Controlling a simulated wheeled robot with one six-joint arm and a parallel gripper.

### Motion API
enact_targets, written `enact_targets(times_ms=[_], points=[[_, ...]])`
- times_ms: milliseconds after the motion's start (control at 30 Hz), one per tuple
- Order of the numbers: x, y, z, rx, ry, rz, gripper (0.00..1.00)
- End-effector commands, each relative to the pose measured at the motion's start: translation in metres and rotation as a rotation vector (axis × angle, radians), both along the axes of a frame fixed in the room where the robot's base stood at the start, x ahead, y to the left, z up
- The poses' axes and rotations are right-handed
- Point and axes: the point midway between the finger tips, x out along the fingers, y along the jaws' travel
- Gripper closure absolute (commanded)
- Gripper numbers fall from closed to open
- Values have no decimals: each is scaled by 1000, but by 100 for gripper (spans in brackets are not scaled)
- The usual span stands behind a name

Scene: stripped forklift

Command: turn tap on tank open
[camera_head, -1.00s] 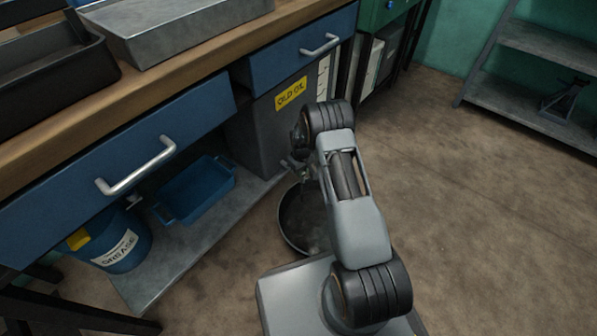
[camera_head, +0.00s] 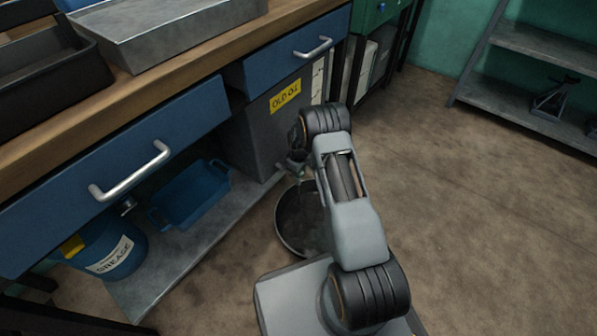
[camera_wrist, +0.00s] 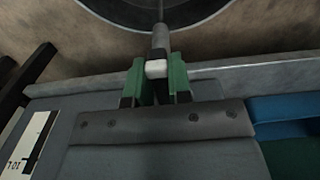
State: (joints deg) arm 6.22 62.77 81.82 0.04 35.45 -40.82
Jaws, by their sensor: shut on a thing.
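The grey tank (camera_head: 275,120) with a yellow OLD OIL label stands under the bench; its wall also shows in the wrist view (camera_wrist: 80,120). The tap (camera_wrist: 160,42) shows as a small grey pipe in the wrist view. My gripper (camera_wrist: 158,75) has green fingers, shut on the tap's handle, a small white and black piece (camera_wrist: 156,68) between them. In the head view my gripper (camera_head: 297,163) is small beside the tank's front and partly hidden by my arm. A thin grey line runs on from the tap over the pan; I cannot tell what it is.
A round dark pan (camera_head: 296,222) sits on the floor below the tap. A blue tray (camera_head: 190,195) and a grease bucket (camera_head: 112,250) are on the low shelf at left. Drawer handles (camera_head: 130,172) stick out above. The floor at right is clear.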

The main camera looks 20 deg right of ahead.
Motion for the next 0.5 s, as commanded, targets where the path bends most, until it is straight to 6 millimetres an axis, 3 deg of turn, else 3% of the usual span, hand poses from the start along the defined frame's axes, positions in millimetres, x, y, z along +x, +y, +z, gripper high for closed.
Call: enact_targets(times_ms=[67, 100, 300, 500], points=[[1, 0, 0, -1, -2, 5, 100], [1, 0, 0, -1, -2, 5, 78], [0, 0, 0, -1, -2, 3, 59], [0, 0, 0, -1, -1, 2, 55]])
